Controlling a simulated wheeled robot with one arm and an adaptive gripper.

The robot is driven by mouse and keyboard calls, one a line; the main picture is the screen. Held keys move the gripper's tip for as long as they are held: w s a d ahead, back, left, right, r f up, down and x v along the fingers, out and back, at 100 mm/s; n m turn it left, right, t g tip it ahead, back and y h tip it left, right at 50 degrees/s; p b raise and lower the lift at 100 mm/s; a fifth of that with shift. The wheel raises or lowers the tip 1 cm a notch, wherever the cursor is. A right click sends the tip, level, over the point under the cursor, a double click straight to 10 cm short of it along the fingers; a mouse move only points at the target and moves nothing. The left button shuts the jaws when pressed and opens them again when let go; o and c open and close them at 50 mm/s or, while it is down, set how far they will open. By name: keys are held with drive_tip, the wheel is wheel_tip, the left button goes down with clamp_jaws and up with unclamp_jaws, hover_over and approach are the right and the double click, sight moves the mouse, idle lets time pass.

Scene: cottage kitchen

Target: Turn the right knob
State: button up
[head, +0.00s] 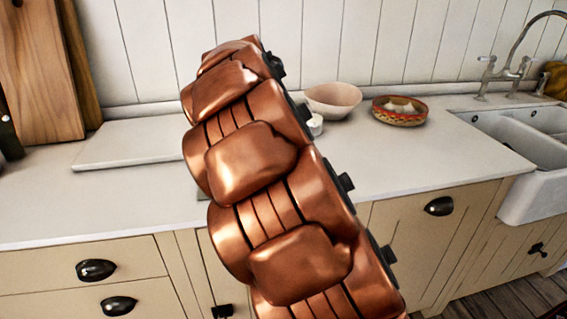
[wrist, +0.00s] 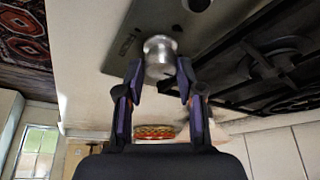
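A silver round knob (wrist: 159,55) stands on the grey metal panel of a cooktop (wrist: 212,62) in the wrist view. My gripper (wrist: 160,68) is open, with one finger on each side of the knob. The fingertips are close to the knob's sides; small gaps seem to show, but contact is hard to judge. A dark round shape (wrist: 197,4) at the top edge of the wrist view is cut off; I cannot tell whether it is another knob. In the head view my copper-coloured arm hides the knob, the gripper and most of the cooktop.
Black burner grates (wrist: 268,65) lie right of the knob in the wrist view. In the head view, a cream bowl (head: 333,98), a small white jar (head: 315,125) and a patterned bowl (head: 399,114) stand beyond my arm. A white board (head: 132,143) lies left; a sink (head: 520,140) is right.

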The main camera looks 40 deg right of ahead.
drive_tip(key=o, duration=0.3)
drive_tip(key=v, duration=1.2)
idle(0.8)
drive_tip(key=s+a+f+n+g+y, duration=0.1)
drive_tip(key=s+a+f+n, duration=0.5)
drive_tip(key=s, duration=0.4)
drive_tip(key=s+a+f+n+g+y, duration=0.15)
drive_tip(key=s+a+f+n, duration=0.25)
drive_tip(key=s+f, duration=0.5)
drive_tip(key=s+a+f+n+g+y, duration=0.1)
drive_tip(key=s+a+f+n+y, duration=0.1)
drive_tip(key=s+a+f+n, duration=0.7)
drive_tip(key=d+r+m+p, duration=0.1)
drive_tip(key=r+p, duration=0.3)
drive_tip(key=r, duration=0.1)
drive_tip(key=s+d+r+m+p, duration=0.1)
drive_tip(key=r+p, duration=0.3)
drive_tip(key=r, duration=0.2)
drive_tip(key=d+r+m+p, duration=0.1)
drive_tip(key=r+p, duration=0.4)
drive_tip(key=shift+s+d+r+t, duration=0.1)
drive_tip(key=shift+s+r+t, duration=0.05)
drive_tip(key=shift+s+t, duration=0.25)
